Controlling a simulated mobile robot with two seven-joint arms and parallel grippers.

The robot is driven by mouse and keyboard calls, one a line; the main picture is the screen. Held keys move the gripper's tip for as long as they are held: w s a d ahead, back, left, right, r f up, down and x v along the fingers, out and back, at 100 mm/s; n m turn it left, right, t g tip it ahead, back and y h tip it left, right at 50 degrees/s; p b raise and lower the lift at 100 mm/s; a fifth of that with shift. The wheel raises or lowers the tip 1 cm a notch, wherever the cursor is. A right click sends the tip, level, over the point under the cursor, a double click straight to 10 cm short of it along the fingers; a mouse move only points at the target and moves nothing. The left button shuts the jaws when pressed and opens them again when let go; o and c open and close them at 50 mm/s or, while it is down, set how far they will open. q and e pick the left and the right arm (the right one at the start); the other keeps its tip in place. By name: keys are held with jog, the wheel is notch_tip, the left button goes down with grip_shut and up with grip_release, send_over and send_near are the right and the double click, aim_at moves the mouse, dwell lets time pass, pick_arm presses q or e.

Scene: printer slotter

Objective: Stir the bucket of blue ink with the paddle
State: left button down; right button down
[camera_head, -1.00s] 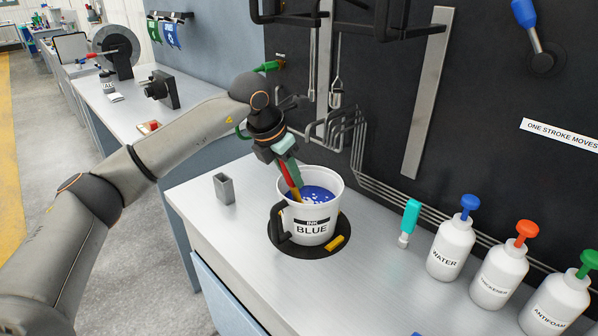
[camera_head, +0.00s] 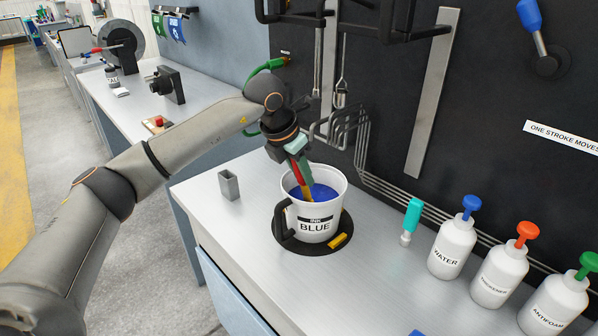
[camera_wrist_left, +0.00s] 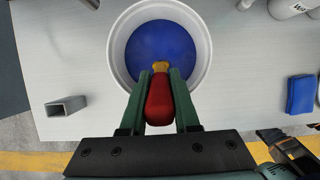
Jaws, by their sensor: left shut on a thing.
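The white bucket (camera_head: 315,208), labelled INK BLUE, stands upright on the bench in a round black recess, its black handle to the left. The blue ink (camera_head: 322,191) inside looks evenly blue; it also fills the bucket in the left wrist view (camera_wrist_left: 158,42). My right gripper does not show in the head view.
A yellow piece (camera_head: 338,241) lies at the recess's front right. Right are a teal-handled tool (camera_head: 412,216) and bottles marked WATER (camera_head: 452,249), THICKENER (camera_head: 497,277) and ANTIFOAM (camera_head: 556,304). Pipes run behind the bucket.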

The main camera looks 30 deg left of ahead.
pick_arm(q)
jog(key=shift+s, duration=0.1)
dwell(0.3)
